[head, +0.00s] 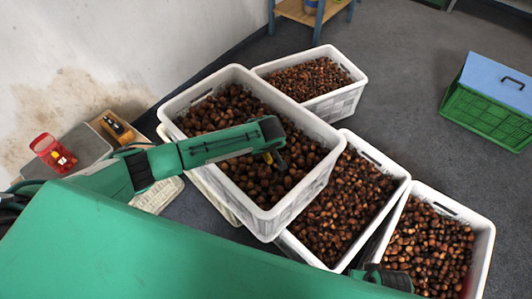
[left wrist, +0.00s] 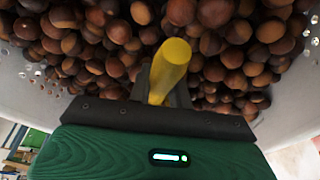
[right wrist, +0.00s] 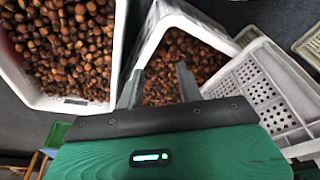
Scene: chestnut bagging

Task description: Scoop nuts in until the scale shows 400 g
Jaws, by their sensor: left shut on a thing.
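Brown nuts (head: 235,105) fill a white crate (head: 316,185) in the middle of the head view. My left gripper (head: 276,158) is over this crate. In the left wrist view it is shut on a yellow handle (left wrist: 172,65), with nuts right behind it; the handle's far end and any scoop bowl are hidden. My right gripper (right wrist: 158,88) has its fingers apart and empty, above a crate of nuts. A red, clear-walled container (head: 52,152) stands on a grey flat surface (head: 88,146) at the left. I cannot make out a scale reading.
More white crates of nuts stand around: one behind (head: 340,103), one at right (head: 398,178), another at far right (head: 480,255). A small orange-and-black object (head: 118,126) lies near the wall. A green crate with a blue lid (head: 497,80) stands apart on open grey floor.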

